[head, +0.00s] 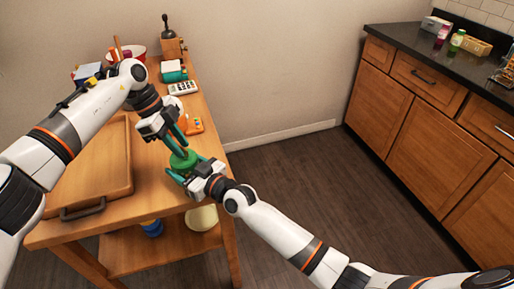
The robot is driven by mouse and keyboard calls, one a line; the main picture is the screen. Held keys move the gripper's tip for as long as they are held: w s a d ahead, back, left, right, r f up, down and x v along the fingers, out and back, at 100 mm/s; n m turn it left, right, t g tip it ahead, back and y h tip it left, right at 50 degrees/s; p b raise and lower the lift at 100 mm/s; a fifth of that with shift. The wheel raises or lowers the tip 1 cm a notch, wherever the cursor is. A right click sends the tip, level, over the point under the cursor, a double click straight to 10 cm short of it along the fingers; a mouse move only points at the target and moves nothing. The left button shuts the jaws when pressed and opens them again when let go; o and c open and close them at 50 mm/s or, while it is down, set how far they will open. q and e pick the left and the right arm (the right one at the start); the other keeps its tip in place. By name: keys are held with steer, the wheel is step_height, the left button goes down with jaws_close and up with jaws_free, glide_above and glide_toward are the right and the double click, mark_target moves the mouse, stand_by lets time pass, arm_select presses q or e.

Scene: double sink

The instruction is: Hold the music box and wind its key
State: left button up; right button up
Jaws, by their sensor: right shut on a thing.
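The music box appears to be the round green object (184,160) at the right edge of the wooden table. My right gripper (183,172) reaches in from the right and is shut on the green music box, its teal fingers around its side. My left gripper (179,145) comes from above, its teal fingers pointing down at the top of the box. The key cannot be made out; the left fingers cover that spot. Whether the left fingers are closed on it is too small to tell.
A wooden tray (70,208) lies on the table (153,198) at left. A coffee grinder (172,45), calculator (183,88), teal item (174,72) and orange item (194,126) stand behind the grippers. A dark counter (410,38) with wooden cabinets is at right; the floor between is clear.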

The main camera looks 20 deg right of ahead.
arm_select(q)
steer(key=n+t, duration=0.1)
steer(key=n, duration=0.1)
steer(key=n+t, duration=0.1)
steer(key=n, duration=0.2)
steer(key=shift+s+h, duration=0.15)
steer(key=shift+h, duration=0.15)
steer(key=v, duration=1.2)
steer(key=s+d+f+n+g+h, duration=0.1)
steer(key=s+d+f+n, duration=0.2)
steer(key=d+n, duration=0.4)
steer(key=s+d+f+n+g+h, duration=0.1)
steer(key=s+d+f+n, duration=0.2)
steer(key=d+n, duration=0.4)
steer(key=s+d+f+n+g+h, duration=0.1)
steer(key=s+d+f+n, duration=0.2)
steer(key=d+n, duration=0.5)
steer(key=shift+s+f+n+h, duration=0.3)
steer(key=shift+s+f+n, duration=0.05)
steer(key=shift+n, duration=0.25)
stand_by(0.9)
